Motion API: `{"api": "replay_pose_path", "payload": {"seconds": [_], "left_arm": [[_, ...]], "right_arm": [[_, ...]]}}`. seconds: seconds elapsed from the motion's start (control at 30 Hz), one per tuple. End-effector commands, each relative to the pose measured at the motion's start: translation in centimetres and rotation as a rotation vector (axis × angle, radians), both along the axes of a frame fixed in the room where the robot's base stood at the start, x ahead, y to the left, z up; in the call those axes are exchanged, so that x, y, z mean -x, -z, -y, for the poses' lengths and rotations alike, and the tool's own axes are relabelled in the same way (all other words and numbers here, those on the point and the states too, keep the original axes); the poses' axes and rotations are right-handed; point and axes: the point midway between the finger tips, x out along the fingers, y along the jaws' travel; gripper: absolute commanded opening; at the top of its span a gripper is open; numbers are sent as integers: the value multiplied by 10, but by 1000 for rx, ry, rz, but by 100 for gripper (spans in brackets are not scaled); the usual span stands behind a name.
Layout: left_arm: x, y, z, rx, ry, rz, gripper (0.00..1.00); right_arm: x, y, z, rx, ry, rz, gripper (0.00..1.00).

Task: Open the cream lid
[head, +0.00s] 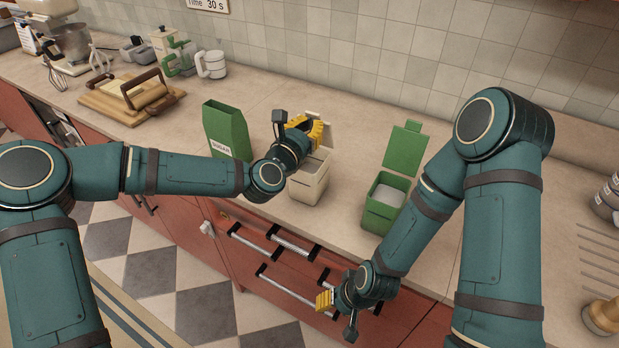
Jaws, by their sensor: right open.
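The cream canister (309,187) stands on the counter between two green containers. Its cream lid (326,130) is partly hidden behind my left gripper and appears raised at the back of the canister. My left gripper (317,134), with yellow fingers, is over the canister's top, close to or touching the lid. I cannot tell whether its fingers are apart or closed. My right gripper (323,300) is open and empty, low in front of the drawers and away from the canister.
A green canister (383,205) with its lid (404,147) upright and pale contents stands to the right. A green sugar box (226,130) stands to the left. The tiled wall (330,55) is behind. Counter (275,98) is clear behind the sugar box.

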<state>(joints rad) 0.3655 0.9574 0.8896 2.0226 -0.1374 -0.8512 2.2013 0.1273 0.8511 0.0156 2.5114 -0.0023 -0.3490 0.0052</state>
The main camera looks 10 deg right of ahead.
Motion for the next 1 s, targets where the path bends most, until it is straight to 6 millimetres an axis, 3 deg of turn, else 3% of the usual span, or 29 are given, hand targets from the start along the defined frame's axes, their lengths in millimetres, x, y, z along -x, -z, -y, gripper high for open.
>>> {"api": "replay_pose_path", "payload": {"seconds": [1.0], "left_arm": [[-25, -8, 16, 1, 0, 1, 0]], "right_arm": [[0, 4, 0, 0, 0, 0, 47]]}}
